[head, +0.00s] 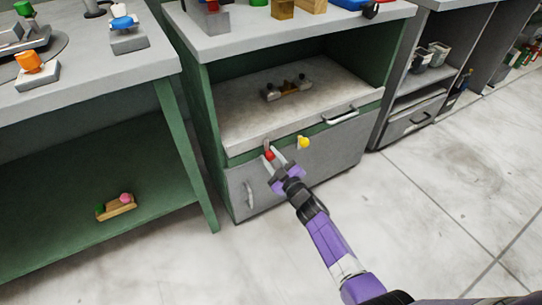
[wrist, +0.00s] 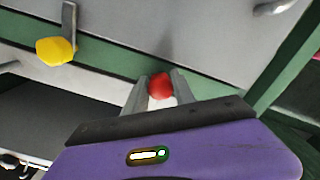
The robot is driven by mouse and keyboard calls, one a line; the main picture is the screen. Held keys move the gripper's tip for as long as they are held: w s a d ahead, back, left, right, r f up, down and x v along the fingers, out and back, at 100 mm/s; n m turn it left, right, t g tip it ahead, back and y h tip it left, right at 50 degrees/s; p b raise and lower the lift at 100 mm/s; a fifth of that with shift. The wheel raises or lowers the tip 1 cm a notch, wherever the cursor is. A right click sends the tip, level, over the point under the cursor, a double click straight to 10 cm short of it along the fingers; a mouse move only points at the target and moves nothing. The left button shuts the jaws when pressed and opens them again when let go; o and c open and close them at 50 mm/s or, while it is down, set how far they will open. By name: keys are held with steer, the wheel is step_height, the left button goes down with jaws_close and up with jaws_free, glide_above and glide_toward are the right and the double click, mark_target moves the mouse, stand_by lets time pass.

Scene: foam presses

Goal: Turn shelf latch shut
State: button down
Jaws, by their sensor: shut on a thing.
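My gripper (head: 272,157) is shut on the red knob (head: 268,155) of a latch on the green rail at the cabinet's front. In the wrist view the red knob (wrist: 160,86) sits between both fingers. A short grey lever (head: 266,143) shows just above it, in front of the shelf's edge; the fingers hide part of the latch. A second latch with a yellow knob (head: 303,142) is on the same rail to the right. In the wrist view its grey lever (wrist: 70,20) lies over the grey lower door.
The grey shelf (head: 235,115) has a bar handle (head: 340,115) and carries a small fitting with dark knobs (head: 285,90). The lower door has a handle (head: 249,195). A green bench (head: 90,80) stands left; open floor (head: 440,200) lies right.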

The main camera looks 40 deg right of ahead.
mark_target(272, 158)
steer(key=c, duration=1.1)
jaws_free()
steer(key=shift+o, duration=0.2)
steer(key=p+v, duration=0.2)
steer(key=v, duration=0.5)
steer(key=shift+r+p, duration=0.1)
steer(key=shift+p, duration=0.2)
steer(key=shift+s+a, duration=0.15)
steer(key=shift+s, duration=0.3)
